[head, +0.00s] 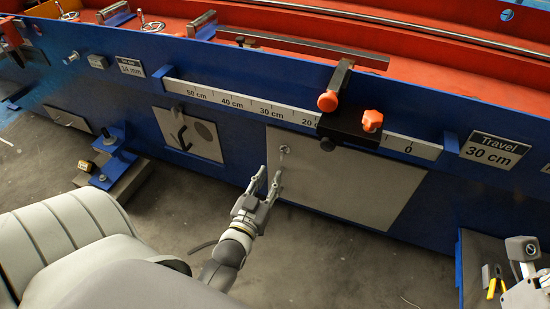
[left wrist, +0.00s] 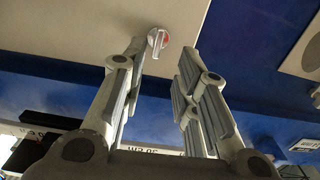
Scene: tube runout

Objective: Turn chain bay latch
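The chain bay panel (head: 345,182) is a flat grey cover on the blue side wall of the machine. Its latch (head: 283,149) is a small round knob near the panel's upper left. I see no clear contact. My right gripper (head: 527,292) is partly in view at the lower right corner; its fingers are not clear.
Above the panel runs a centimetre scale (head: 232,100) with a black slide carrying orange knobs (head: 328,102). A smaller panel with a handle (head: 190,134) is to the left. A blue bracket (head: 113,140) juts out further left. A tray with tools (head: 478,262) is at lower right.

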